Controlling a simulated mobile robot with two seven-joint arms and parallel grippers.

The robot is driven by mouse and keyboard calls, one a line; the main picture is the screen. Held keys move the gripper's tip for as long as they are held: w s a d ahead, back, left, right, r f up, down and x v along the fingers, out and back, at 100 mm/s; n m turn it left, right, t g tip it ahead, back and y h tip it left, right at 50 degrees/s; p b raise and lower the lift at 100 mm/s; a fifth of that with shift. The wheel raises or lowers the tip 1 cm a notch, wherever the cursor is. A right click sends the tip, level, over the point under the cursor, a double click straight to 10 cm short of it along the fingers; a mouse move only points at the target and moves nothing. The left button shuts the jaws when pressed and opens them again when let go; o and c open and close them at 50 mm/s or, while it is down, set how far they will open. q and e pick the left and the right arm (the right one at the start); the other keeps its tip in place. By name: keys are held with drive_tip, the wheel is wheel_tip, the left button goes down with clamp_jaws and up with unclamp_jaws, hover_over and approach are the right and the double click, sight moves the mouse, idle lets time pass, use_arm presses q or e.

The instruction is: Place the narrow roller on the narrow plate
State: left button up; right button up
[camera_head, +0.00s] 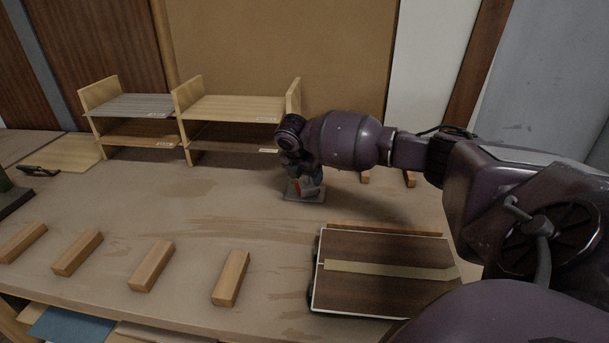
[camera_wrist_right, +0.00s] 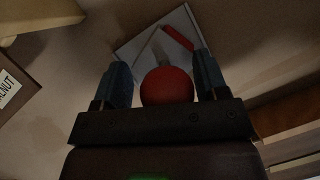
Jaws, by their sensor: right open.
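A roller with a round red knob (camera_wrist_right: 167,86) sits between the two blue-grey fingers of my right gripper (camera_head: 309,180) in the right wrist view. The fingers are apart, with the knob between them. Beyond the knob lies a flat grey plate (camera_wrist_right: 138,47) with a red strip (camera_wrist_right: 178,38) on it. In the head view the grey plate (camera_head: 316,197) lies on the bench under my right gripper, with a bit of red above it. The gripper hides most of the roller, and I cannot tell whether it touches the plate. My left gripper is not in view.
Wooden shelves (camera_head: 233,108) with veneer sheets stand at the back. Several wooden blocks (camera_head: 152,265) line the front left. A dark veneered panel (camera_head: 370,295) with a pale strip lies front right. A small black tool (camera_head: 38,171) lies far left. The bench middle is clear.

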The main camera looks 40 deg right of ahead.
drive_tip(key=p+v, duration=0.1)
drive_tip(key=v, duration=1.1)
drive_tip(key=shift+p, duration=0.35)
drive_tip(key=shift+w+r, duration=0.1)
drive_tip(key=shift+r, duration=0.05)
